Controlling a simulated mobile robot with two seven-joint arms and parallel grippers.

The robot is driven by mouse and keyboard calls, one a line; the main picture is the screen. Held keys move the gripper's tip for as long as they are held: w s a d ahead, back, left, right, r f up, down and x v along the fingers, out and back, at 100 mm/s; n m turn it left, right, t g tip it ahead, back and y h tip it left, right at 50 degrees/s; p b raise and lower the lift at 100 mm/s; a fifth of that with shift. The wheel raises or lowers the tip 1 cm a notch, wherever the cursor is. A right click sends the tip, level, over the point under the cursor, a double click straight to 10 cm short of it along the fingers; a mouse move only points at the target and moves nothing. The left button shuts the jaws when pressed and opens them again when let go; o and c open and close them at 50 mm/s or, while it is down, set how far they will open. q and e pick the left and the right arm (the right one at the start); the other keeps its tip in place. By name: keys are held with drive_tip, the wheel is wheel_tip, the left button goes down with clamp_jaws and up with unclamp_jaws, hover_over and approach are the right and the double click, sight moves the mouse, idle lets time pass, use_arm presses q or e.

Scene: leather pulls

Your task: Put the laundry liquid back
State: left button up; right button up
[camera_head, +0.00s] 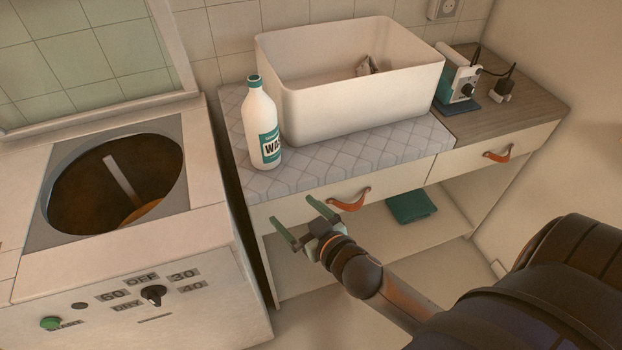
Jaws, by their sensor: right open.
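A white bottle with a teal cap and a teal label reading "WA…" (261,124), which looks like the laundry liquid, stands upright on the patterned counter top (388,152), left of a large white bin. My right gripper (296,222) is open and empty, with green fingers. In the picture it lies below the bottle, in front of the left drawer (395,183) and left of its orange leather pull (350,199). Whether it touches the drawer front cannot be told. The drawer looks shut. My left gripper is not in view.
The white bin (370,105) holds something small and crumpled. A washing machine (140,260) with an open round top stands at left. A white device (458,78) sits on the wooden top at right, above another drawer (500,148). A folded green cloth (411,206) lies on the shelf below.

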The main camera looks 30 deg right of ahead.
drive_tip(key=s+a+f+g+y, duration=0.1)
drive_tip(key=s+a+f+g, duration=0.1)
drive_tip(key=s+f, duration=0.5)
drive_tip(key=s+a+f+n+g+y, duration=0.1)
drive_tip(key=s+a+f+g, duration=0.1)
drive_tip(key=s+f, duration=0.5)
drive_tip(key=shift+f+g, duration=0.5)
drive_tip(key=shift+f, duration=0.2)
drive_tip(key=shift+w, duration=0.1)
